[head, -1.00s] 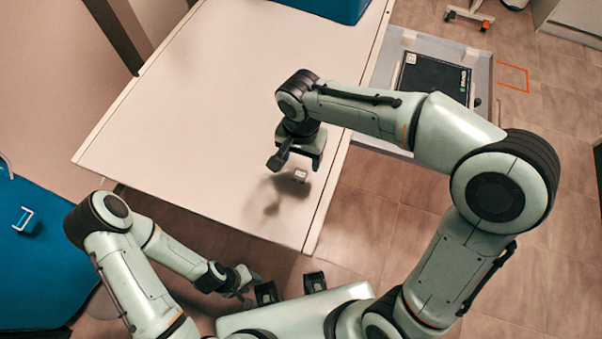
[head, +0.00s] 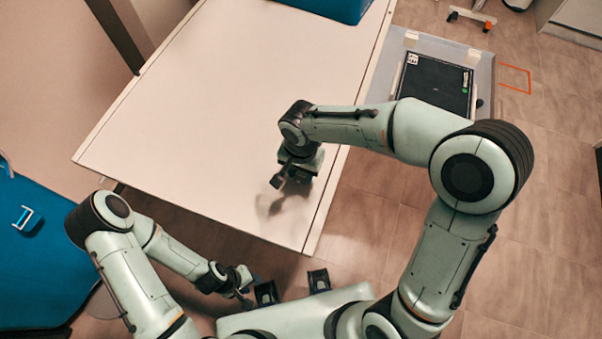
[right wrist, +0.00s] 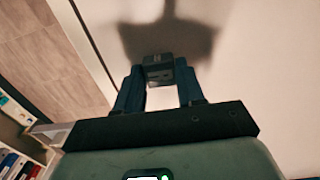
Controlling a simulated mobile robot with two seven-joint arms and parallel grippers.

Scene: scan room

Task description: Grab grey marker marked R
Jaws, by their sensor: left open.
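A small grey block-like marker (right wrist: 159,69) shows in the right wrist view, between the fingertips of my right gripper (right wrist: 161,82). Its lettering is too small to read. In the head view my right gripper (head: 290,180) is low over the near right part of the table, and the marker is hidden at it. No clear gap shows between marker and fingers, but I cannot tell whether they press on it. My left gripper (head: 241,283) is open, off the table's near edge, away from the marker.
The pale table (head: 220,130) is mostly clear. A blue container (head: 325,8) stands at its far end. A dark flat panel (head: 435,82) lies on a grey unit right of the table. A blue surface (head: 35,260) is at the left.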

